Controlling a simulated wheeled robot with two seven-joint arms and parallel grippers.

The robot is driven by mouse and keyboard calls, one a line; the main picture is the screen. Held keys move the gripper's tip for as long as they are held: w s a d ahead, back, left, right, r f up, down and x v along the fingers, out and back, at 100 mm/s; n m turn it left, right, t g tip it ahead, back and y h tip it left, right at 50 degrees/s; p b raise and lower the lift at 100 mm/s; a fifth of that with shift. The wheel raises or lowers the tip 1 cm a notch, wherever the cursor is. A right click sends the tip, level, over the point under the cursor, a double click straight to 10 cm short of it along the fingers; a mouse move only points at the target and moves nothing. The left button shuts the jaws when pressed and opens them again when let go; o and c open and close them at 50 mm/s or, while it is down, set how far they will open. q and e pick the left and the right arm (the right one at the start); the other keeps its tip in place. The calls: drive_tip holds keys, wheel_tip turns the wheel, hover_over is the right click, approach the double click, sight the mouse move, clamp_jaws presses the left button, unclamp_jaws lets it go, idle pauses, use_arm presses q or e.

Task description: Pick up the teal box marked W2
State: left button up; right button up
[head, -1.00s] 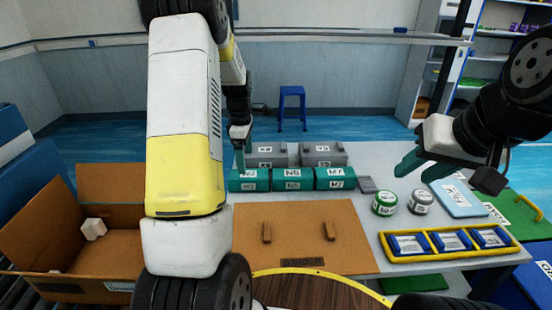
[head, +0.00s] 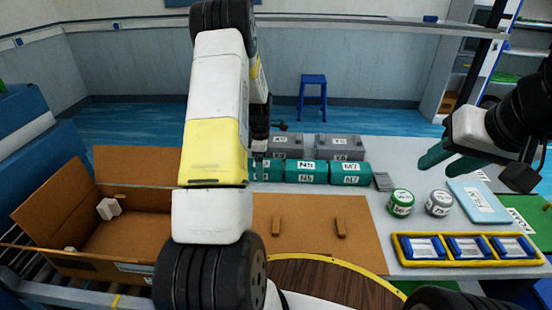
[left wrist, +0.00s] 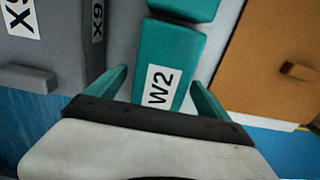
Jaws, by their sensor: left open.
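The teal box marked W2 (left wrist: 168,52) lies in the left wrist view with its label towards me. In the head view my left arm partly hides this box (head: 269,171), the leftmost of a row of teal boxes. My left gripper (left wrist: 158,77) is open, with one finger on each side of the box's labelled end; I cannot tell whether they touch it. My right gripper (head: 440,163) is open and empty, raised over the right part of the table.
Teal boxes N5 (head: 307,172) and M7 (head: 350,173) stand right of W2. Grey boxes (head: 340,147) stand behind. A brown board (head: 310,240) lies in front. An open cardboard box (head: 60,220) is at left, and round tins (head: 401,203) are at right.

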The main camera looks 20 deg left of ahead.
use_arm(q)
drive_tip(key=c, duration=1.7)
drive_tip(key=shift+c, duration=0.5)
drive_tip(key=shift+r, duration=0.15)
